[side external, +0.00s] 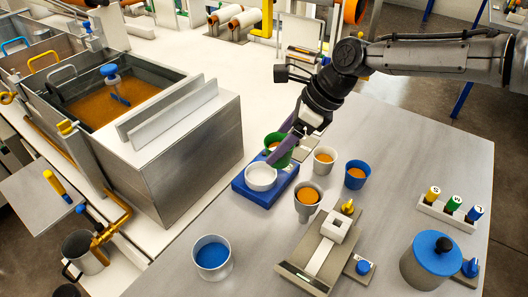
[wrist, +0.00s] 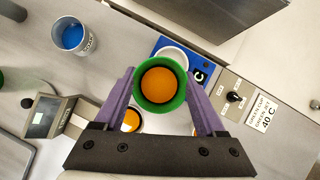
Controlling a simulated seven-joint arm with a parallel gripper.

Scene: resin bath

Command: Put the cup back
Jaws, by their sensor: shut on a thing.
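My gripper (wrist: 160,88) has purple fingers, shut on a green cup (wrist: 139,82) of orange liquid, one finger on each side. The cup is upright and shows partly behind the fingers in the side external view (side external: 284,156). It is at the far edge of a blue block (side external: 243,184) marked C, which bears a round white holder (side external: 261,176). In the wrist view the cup overlaps the near part of this block (wrist: 160,46). I cannot tell how high the cup is above the surface.
Right of the block stand a white cup (side external: 325,167), a blue cup (side external: 356,182) and a grey cup (side external: 307,208), all with orange liquid. A metal bath (side external: 195,160) rises at left. A blue-filled beaker (side external: 213,273) and blue-lidded pot (side external: 425,272) stand in front.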

